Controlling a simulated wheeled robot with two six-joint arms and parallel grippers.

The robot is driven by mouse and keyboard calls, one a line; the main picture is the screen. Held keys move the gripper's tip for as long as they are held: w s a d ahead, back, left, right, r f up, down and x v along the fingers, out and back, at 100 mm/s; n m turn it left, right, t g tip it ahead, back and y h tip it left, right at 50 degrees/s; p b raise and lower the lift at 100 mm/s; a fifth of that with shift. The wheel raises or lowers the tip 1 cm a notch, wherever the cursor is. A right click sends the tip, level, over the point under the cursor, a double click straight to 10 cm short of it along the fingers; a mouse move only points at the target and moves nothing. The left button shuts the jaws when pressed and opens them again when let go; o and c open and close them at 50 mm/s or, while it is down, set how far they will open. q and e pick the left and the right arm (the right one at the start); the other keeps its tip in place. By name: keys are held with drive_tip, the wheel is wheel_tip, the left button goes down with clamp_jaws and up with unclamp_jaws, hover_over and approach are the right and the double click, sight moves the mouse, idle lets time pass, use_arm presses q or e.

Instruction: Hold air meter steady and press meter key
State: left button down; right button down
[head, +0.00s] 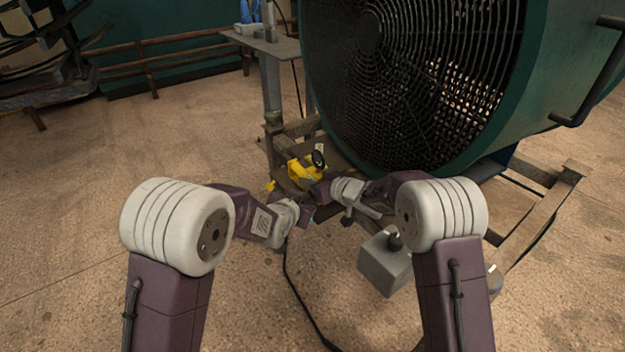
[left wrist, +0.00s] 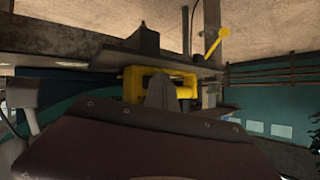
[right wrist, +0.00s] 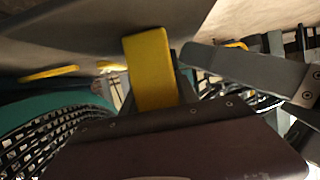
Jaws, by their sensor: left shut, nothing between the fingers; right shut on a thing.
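The yellow air meter (head: 303,172) with a small round black dial (head: 318,158) sits low in front of the big fan. My right gripper (head: 318,190) is shut on the air meter, whose yellow body (right wrist: 148,70) fills the space between its fingers in the right wrist view. My left gripper (head: 306,214) is shut and empty, just in front of the meter. In the left wrist view its fingertips (left wrist: 160,92) overlap the meter's yellow frame (left wrist: 133,84); I cannot tell whether they touch. The meter key cannot be made out.
The large green fan (head: 410,70) with a black grille stands on a wooden pallet (head: 545,215) behind the grippers. A grey box (head: 385,265) is at the right below my right arm. A grey table (head: 270,45) is behind.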

use_arm(q)
drive_tip(key=shift+s+a, duration=0.25)
drive_tip(key=shift+a, duration=0.1)
drive_tip(key=s+a, duration=0.3)
drive_tip(key=a, duration=0.2)
drive_tip(key=shift+s, duration=0.3)
idle(0.4)
use_arm(e)
drive_tip(key=c, duration=0.8)
unclamp_jaws()
drive_tip(key=shift+c, duration=0.2)
drive_tip(key=v, duration=1.2)
drive_tip(key=shift+f, duration=0.1)
